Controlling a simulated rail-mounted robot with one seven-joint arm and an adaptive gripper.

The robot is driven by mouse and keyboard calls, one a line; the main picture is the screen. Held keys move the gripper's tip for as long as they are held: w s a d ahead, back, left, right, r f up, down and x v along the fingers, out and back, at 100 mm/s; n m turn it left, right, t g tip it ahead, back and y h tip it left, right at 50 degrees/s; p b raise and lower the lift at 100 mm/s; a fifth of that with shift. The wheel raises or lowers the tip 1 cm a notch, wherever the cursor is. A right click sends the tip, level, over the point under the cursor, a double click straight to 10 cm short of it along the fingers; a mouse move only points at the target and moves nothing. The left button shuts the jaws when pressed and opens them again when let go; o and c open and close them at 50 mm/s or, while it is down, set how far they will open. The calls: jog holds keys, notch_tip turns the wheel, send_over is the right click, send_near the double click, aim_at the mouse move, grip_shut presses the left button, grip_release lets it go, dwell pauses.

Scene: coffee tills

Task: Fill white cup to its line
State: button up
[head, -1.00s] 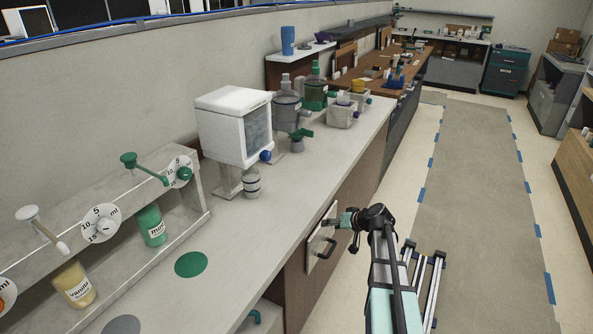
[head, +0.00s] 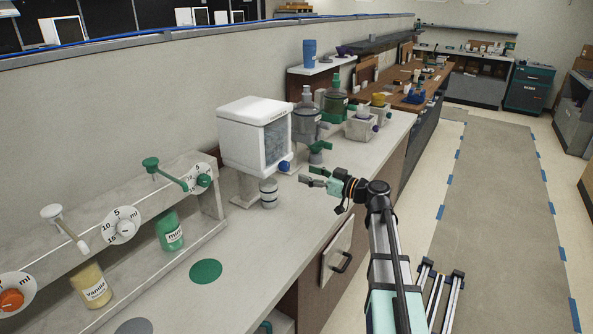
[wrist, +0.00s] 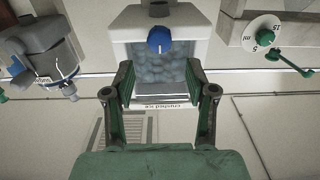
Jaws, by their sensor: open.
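A small whitish cup with dark bands (head: 268,193) stands upright on the counter at the foot of the white crushed-ice dispenser (head: 243,137). Its fill line and contents are too small to make out. My gripper (head: 312,177) is open and empty, above the counter to the right of the cup and apart from it. In the wrist view, my gripper's two fingers (wrist: 160,86) frame the dispenser's ice window (wrist: 160,72) and its blue knob (wrist: 160,40). I cannot make out the cup there.
Grey (head: 306,121) and green (head: 335,103) dispensers stand beyond the ice dispenser. A syrup rack (head: 200,210) with dials and vanilla (head: 92,286) and green (head: 169,232) bottles is at left. A green disc (head: 205,271) lies on the counter. Bare counter lies right of the cup.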

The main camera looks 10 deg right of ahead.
aim_at(288, 167)
jog(key=p+x, duration=0.4)
jog(key=x, duration=0.1)
jog(key=p+x, duration=0.2)
jog(key=shift+w+a+r, duration=0.25)
jog(key=shift+w, duration=0.05)
jog(key=shift+w+a+f+p, duration=0.15)
jog(key=shift+w+a+p, duration=0.1)
jog(key=shift+p, duration=0.1)
jog(key=shift+c, duration=0.3)
jog(key=shift+s+f+b, duration=0.15)
jog(key=shift+f+b, duration=0.05)
jog(key=shift+b, duration=0.15)
jog(key=c, duration=0.6)
